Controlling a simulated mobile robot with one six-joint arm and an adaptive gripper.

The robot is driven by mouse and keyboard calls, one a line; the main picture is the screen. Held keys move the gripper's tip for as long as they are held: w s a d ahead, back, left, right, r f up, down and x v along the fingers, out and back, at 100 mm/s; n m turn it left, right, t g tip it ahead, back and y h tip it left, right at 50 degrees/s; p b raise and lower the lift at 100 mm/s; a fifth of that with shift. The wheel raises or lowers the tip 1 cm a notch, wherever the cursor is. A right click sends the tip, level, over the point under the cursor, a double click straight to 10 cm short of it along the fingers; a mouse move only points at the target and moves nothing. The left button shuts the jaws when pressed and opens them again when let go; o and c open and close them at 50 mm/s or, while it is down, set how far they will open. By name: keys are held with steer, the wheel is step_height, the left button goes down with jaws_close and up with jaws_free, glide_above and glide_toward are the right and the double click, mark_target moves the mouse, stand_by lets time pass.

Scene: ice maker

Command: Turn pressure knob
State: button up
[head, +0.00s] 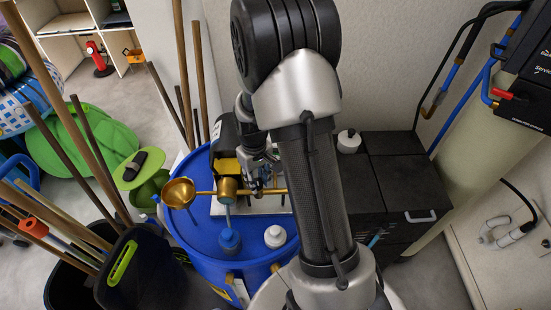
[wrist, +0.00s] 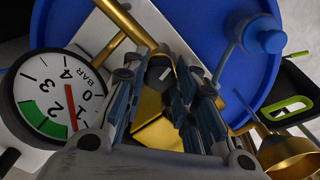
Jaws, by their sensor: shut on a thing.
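The pressure knob (wrist: 160,76) is black with a white mark and shows between my fingers in the wrist view, on top of a brass body (wrist: 155,128). My gripper (wrist: 163,88) is shut on the knob, one finger on each side. In the head view my gripper (head: 264,180) reaches down over the brass pipework, and my arm hides part of it; the knob cannot be made out there. A round pressure gauge (wrist: 55,100) with a green band and a red needle sits left of my gripper in the wrist view.
Black cabinets (head: 407,185) stand right of my arm. Wooden poles and a black bin (head: 70,285) crowd the left.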

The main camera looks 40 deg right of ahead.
steer(key=shift+m, duration=0.8)
steer(key=shift+m, duration=0.5)
steer(key=o, duration=0.7)
steer(key=shift+o, duration=0.2)
steer(key=shift+r+p, duration=1.95)
steer(key=shift+r, duration=1.1)
